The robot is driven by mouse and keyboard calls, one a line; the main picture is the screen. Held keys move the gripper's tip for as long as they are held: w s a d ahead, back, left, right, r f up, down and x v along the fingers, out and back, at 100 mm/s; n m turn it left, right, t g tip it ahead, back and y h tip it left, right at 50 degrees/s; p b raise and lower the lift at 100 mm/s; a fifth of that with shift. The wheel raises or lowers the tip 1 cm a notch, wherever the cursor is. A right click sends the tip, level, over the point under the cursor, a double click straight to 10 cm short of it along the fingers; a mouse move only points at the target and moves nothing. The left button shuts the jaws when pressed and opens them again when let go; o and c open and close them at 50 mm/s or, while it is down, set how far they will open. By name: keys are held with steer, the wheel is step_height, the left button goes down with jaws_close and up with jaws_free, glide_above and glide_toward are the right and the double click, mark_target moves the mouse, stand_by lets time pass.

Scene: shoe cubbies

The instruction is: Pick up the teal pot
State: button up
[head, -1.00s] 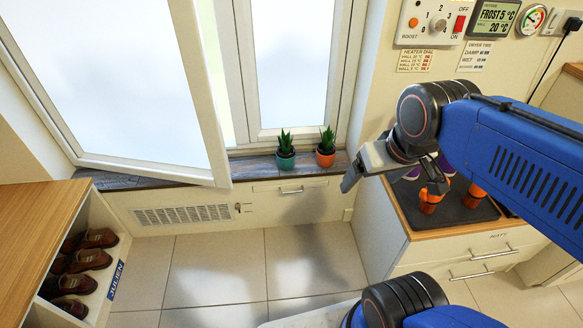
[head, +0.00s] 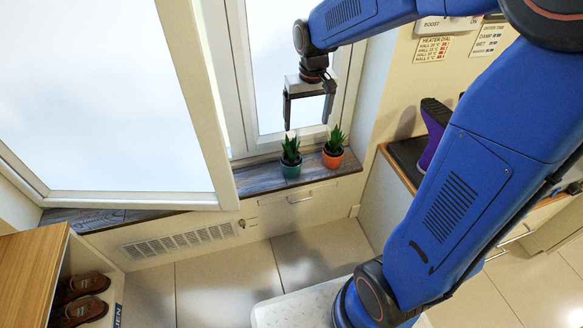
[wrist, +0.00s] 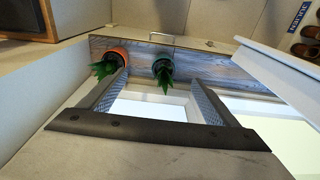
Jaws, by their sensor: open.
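The teal pot (head: 291,169) holds a spiky green plant and stands upright on the dark wooden window sill, to the left of the orange pot (head: 333,158). My gripper (head: 307,126) is open and empty, pointing down above the two pots and apart from both. In the wrist view the teal pot (wrist: 163,66) lies beyond the gap between my fingertips (wrist: 160,82), and the orange pot (wrist: 117,56) is by the left finger.
An open window sash (head: 190,90) stands left of the pots over the sill (head: 255,181). A drawer front with a vent (head: 180,240) lies below. A cubby (head: 40,265) with brown shoes is at lower left. A purple boot (head: 432,135) is at right.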

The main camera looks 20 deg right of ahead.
steer(key=g, duration=0.1)
glide_above(292, 161)
step_height(292, 161, down, 8)
steer(key=f, duration=1.2)
steer(key=shift+w+a, duration=0.25)
steer(key=shift+w, duration=0.15)
steer(key=shift+s+d+f, duration=0.1)
steer(key=shift+d+f, duration=0.05)
steer(key=shift+f, duration=1.2)
steer(key=shift+d+f, duration=0.1)
steer(key=shift+f, duration=1.25)
steer(key=c, duration=1.2)
